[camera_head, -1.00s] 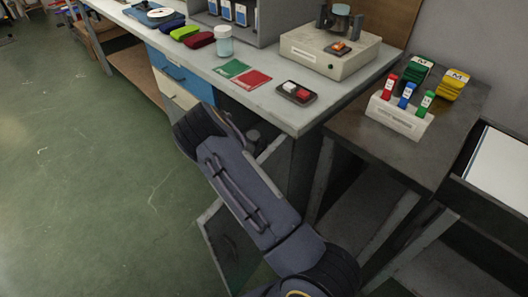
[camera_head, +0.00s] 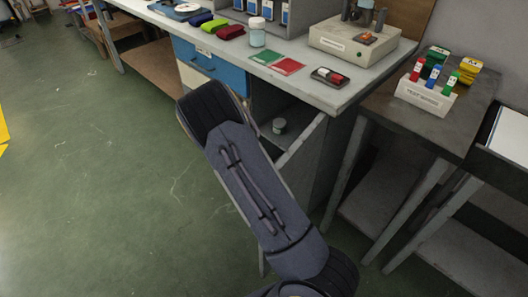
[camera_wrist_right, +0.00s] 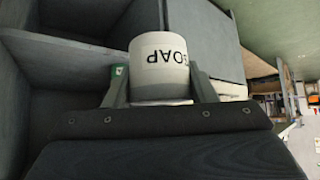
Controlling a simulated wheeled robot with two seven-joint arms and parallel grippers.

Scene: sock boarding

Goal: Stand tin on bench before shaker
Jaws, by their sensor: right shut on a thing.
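A white tin marked SOAP (camera_wrist_right: 160,65) is between the fingers of my right gripper (camera_wrist_right: 158,90) in the right wrist view. The gripper is shut on it, and the lettering appears upside down. In the head view my right arm hides this gripper and the held tin. The shaker (camera_head: 353,42) appears to be the beige box with dark clamps at the back right of the bench (camera_head: 322,93). Bare bench top lies along its front edge. My left gripper is not in view.
A jar (camera_head: 258,33), green card (camera_head: 266,57), red card (camera_head: 289,66) and switch tray (camera_head: 330,77) occupy the bench. A tube rack (camera_head: 426,96) sits on the dark side table (camera_head: 400,118).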

